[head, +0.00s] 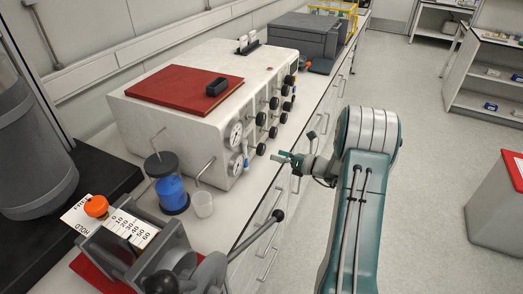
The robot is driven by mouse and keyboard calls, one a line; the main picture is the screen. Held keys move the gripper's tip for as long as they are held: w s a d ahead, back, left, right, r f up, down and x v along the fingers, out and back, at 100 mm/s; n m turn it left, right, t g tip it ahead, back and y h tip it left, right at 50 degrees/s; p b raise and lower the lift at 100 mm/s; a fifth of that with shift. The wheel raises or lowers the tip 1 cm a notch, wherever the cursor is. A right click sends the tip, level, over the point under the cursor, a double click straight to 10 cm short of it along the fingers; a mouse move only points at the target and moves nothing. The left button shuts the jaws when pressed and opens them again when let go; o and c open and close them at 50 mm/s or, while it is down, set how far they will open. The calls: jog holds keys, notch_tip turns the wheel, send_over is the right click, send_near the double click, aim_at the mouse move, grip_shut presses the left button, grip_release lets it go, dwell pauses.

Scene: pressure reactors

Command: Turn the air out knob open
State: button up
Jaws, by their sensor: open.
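A white reactor cabinet (162,115) stands on the bench, with several black knobs (274,103) in rows on its right-facing panel. Two round gauges (236,134) sit at the panel's near end. The labels are too small to read, so I cannot tell which is the air out knob. My gripper (285,157) is small in the head view, just right of the panel's lower knobs and over the bench's front edge. It is open and appears apart from the knobs, with nothing in it.
A blue-filled jar (172,192) and a clear cup (202,204) stand before the cabinet. A grey clamp-like device with a black-tipped lever (277,217) is in the near foreground. A grey box (305,40) stands behind.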

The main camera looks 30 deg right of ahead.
aim_at(264, 151)
jog(key=x, duration=0.5)
jog(key=shift+w+a, duration=0.15)
jog(key=c, duration=1.1)
